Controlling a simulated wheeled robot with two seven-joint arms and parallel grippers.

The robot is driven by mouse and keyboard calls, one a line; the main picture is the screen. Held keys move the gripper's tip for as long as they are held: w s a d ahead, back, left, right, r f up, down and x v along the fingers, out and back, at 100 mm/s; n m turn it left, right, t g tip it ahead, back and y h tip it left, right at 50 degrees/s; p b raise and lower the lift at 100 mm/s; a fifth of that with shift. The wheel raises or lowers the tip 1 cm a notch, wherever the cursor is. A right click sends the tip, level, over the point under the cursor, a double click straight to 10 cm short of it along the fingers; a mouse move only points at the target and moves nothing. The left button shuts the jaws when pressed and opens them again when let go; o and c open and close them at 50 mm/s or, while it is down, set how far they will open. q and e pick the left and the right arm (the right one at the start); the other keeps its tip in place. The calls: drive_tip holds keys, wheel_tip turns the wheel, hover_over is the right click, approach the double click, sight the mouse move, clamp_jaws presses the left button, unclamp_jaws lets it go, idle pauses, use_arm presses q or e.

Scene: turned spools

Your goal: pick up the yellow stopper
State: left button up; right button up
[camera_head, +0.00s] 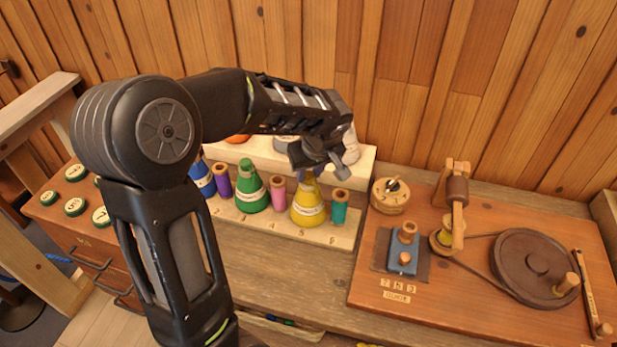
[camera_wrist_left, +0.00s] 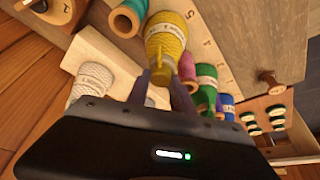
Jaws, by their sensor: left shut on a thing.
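The yellow stopper (camera_head: 307,210) is a yellow cone with a pale label band, upright on the front strip of a pale wooden rack. My left gripper (camera_head: 309,172) reaches down from above and is shut on its narrow top. In the left wrist view the fingers (camera_wrist_left: 163,84) lie either side of the tip of the yellow stopper (camera_wrist_left: 166,42). The gripper covers the tip in the head view, and I cannot tell whether the base is clear of the rack. My right gripper is not in view.
A teal spool (camera_head: 339,207) and a pink spool (camera_head: 278,194) flank the stopper closely. A green cone (camera_head: 252,190) stands further left. White cones stand on the rack's back step. A winder board (camera_head: 470,310) lies to the right. Bare bench (camera_head: 290,275) is in front.

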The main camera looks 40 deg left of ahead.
sight(309, 175)
use_arm(q)
drive_tip(key=shift+r, duration=0.1)
clamp_jaws()
wheel_tip(309, 175, up, 10)
drive_tip(key=b, duration=0.1)
drive_tip(key=shift+f, duration=0.2)
idle(0.6)
